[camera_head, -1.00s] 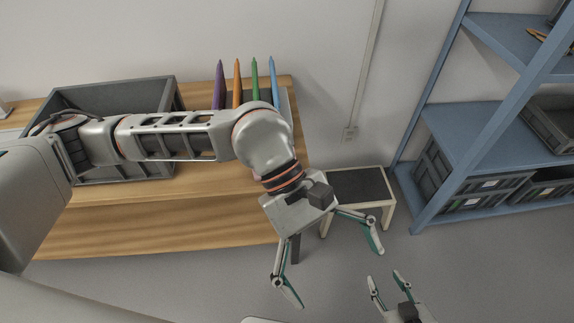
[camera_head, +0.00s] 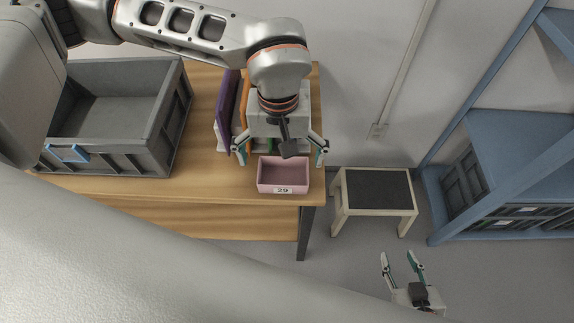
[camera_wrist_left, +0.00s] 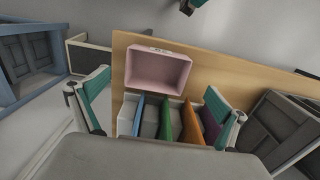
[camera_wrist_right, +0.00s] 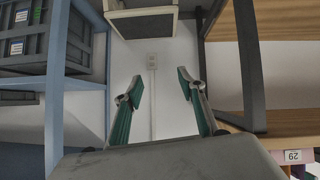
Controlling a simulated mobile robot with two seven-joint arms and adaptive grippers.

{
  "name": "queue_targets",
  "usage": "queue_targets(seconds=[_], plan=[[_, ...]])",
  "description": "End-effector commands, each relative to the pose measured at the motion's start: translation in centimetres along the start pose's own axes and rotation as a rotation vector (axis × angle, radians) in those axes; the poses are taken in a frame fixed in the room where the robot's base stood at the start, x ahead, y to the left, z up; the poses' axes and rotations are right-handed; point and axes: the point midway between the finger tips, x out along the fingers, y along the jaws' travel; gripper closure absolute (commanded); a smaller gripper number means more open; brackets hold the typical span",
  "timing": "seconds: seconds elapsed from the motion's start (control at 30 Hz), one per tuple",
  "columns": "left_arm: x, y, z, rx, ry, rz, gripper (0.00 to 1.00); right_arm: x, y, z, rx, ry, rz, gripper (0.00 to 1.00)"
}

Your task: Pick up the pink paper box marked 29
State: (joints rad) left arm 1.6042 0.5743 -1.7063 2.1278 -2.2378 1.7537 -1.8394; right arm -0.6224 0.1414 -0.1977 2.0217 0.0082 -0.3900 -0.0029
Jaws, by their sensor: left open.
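The pink paper box (camera_head: 284,176), with a white label reading 29, sits open-topped on the wooden table (camera_head: 225,190) near its right front corner. In the left wrist view the box (camera_wrist_left: 158,70) lies beyond the fingers, with nothing in it. In the right wrist view a sliver of it (camera_wrist_right: 290,170) and its label show at the lower right. My left gripper (camera_head: 280,152) is open above the table, just behind the box, its fingers spread wide and empty. My right gripper (camera_head: 402,258) is open and empty, low over the floor to the right of the table.
A grey crate (camera_head: 170,125) stands on the table at left. Upright coloured folders (camera_wrist_left: 170,122) stand right behind the box, under my left gripper. A small stool (camera_head: 375,190) is right of the table, and blue shelving (camera_head: 500,140) stands further right.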

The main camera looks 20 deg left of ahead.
Motion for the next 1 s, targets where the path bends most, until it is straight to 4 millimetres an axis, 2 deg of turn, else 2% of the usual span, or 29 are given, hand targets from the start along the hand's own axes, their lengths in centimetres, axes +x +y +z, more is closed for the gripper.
queue_targets(seconds=[0.2, 0.5, 0.7, 0.83, 0.87, 1.0], plan=[[2.4, 0.1, -0.1, -0.002, -0.005, -0.002, 0.01, -0.4, -0.7, 1.8, 0.001, -0.029, -0.009, 0.60], [6.3, 0.6, -1.0, 0.000, -0.005, 0.000, 0.01, -0.1, -0.6, 1.7, -0.003, -0.025, -0.007, 0.60], [7.0, 0.6, -1.0, 0.000, -0.003, 0.001, 0.01, 0.3, -0.1, 0.2, -0.007, 0.001, 0.001, 0.60], [7.0, 0.6, -1.0, 0.000, -0.002, 0.001, 0.01, 0.3, 0.1, 0.2, -0.007, 0.002, 0.003, 0.60], [7.0, 0.6, -1.0, 0.000, -0.002, 0.001, 0.03, 0.3, 0.1, 0.2, -0.007, 0.001, 0.003, 0.60], [7.0, 0.6, -1.0, 0.000, -0.003, 0.001, 0.38, 0.2, -0.1, 0.6, -0.006, -0.006, 0.001, 0.60]])
